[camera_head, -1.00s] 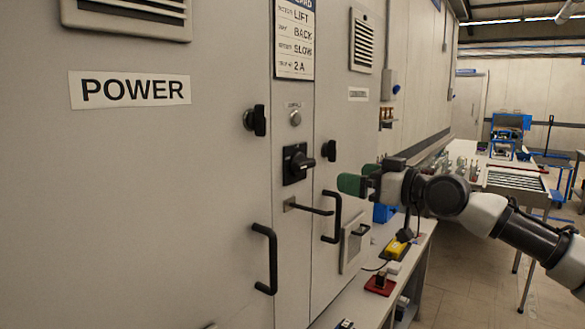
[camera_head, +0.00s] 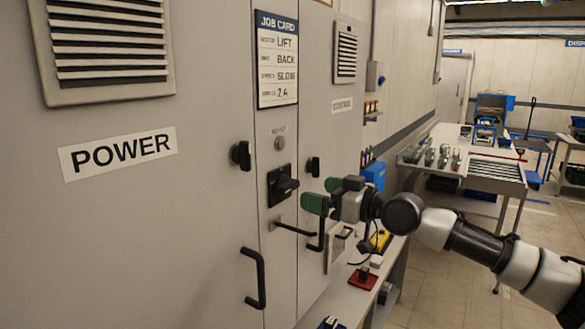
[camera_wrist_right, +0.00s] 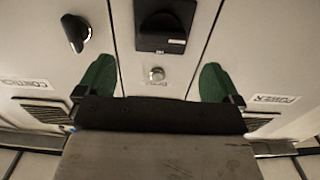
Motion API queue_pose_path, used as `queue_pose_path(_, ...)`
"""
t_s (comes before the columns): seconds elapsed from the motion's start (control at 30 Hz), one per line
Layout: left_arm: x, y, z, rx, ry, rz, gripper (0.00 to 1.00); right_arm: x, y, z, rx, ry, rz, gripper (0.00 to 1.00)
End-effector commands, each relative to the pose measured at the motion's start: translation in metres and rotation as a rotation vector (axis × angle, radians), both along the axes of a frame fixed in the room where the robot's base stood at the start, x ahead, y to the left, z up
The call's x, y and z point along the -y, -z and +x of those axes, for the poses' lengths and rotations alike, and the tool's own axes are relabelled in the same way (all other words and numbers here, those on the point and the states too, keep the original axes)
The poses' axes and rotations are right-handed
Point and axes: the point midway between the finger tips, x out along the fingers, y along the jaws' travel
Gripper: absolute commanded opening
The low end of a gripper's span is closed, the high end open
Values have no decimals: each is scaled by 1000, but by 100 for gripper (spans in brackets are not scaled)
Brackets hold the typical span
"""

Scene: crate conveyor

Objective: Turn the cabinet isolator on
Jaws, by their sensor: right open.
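The cabinet isolator (camera_head: 281,186) is a black rotary handle on a black square plate, on the narrow strip between two grey doors. In the head view its handle points to the right. My left gripper is out of view.
The cabinet has a POWER label (camera_head: 118,154), a job card (camera_head: 277,60), black door knobs (camera_head: 241,155) and black pull handles (camera_head: 254,278). A lever (camera_head: 293,228) sticks out below the isolator. A bench with a red block (camera_head: 362,278) stands at right.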

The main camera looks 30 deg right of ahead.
Motion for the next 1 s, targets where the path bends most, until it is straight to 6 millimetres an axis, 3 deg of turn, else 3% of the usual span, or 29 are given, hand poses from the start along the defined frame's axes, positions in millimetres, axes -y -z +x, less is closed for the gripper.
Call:
queue_pose_path(0.03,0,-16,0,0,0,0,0,-2,-10,5,4,-1,7,96)
queue_pose_path(0.1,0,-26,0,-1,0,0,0,-6,-10,11,5,-3,6,96)
queue_pose_path(0.4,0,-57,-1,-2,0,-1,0,-23,-7,47,3,-6,2,96)
queue_pose_path(0.63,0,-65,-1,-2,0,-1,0,-30,-3,65,2,-5,-1,96)
queue_pose_path(0.97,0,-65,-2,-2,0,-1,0,-31,-1,68,1,-5,-2,96)
queue_pose_path(1.0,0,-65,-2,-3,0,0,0,-31,-1,68,1,-5,-2,91)
